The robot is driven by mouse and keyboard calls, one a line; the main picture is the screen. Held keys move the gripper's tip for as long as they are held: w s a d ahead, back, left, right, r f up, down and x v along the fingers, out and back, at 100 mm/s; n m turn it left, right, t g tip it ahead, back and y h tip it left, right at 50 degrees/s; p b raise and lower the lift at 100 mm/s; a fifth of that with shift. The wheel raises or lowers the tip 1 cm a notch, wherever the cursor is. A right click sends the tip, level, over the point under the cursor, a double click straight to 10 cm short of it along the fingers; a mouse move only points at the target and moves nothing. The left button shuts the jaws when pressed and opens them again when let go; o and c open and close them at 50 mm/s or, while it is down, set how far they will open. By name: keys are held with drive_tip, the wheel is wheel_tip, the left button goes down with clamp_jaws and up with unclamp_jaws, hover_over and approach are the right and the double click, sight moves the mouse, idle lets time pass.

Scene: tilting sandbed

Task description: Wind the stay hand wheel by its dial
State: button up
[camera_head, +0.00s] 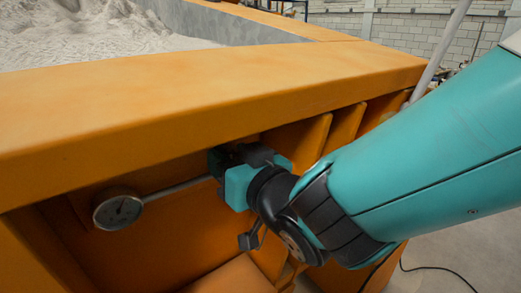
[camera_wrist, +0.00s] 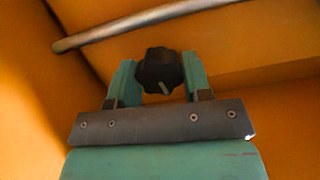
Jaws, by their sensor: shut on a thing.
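The stay hand wheel is a black lobed knob (camera_wrist: 159,70) with a pale pointer line on its face; it shows in the wrist view between my two teal fingers. My gripper (camera_wrist: 160,76) is shut on this knob, one finger on each side. In the head view my gripper (camera_head: 228,170) is under the orange rim, and the knob is mostly hidden there. A grey rod (camera_head: 175,189) runs between the dial and the knob's place. The dial's figures are too small to read.
The sandbed's thick orange rim (camera_head: 200,95) overhangs my gripper closely. Orange ribs (camera_head: 305,140) stand under the rim to the right, near my arm. Pale sand (camera_head: 80,35) lies inside the bed. Grey floor (camera_head: 450,240) is open at the lower right, with a black cable on it.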

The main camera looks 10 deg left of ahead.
drive_tip(key=shift+f+n+b, duration=0.1)
drive_tip(key=shift+n+b, duration=0.2)
drive_tip(key=shift+b, duration=0.25)
drive_tip(key=n+b, duration=0.2)
drive_tip(key=b, duration=0.1)
drive_tip(key=shift+a+f+b, duration=0.1)
drive_tip(key=shift+f+b, duration=0.05)
drive_tip(key=shift+b, duration=0.25)
drive_tip(key=n+t+b, duration=0.1)
drive_tip(key=n+b, duration=0.1)
drive_tip(key=n+h+b, duration=0.1)
drive_tip(key=n+b, duration=0.1)
drive_tip(key=b, duration=0.1)
drive_tip(key=shift+s+n+t, duration=0.1)
drive_tip(key=shift+n+t, duration=0.2)
drive_tip(key=shift+t, duration=0.1)
drive_tip(key=n+t+b, duration=0.1)
drive_tip(key=n+b, duration=0.2)
drive_tip(key=shift+a+n, duration=0.1)
drive_tip(key=shift+n, duration=0.3)
drive_tip(key=n+t+b, duration=0.1)
drive_tip(key=n, duration=0.4)
drive_tip(key=o, duration=0.9)
drive_tip(key=shift+s, duration=0.1)
drive_tip(key=shift+o, duration=0.2)
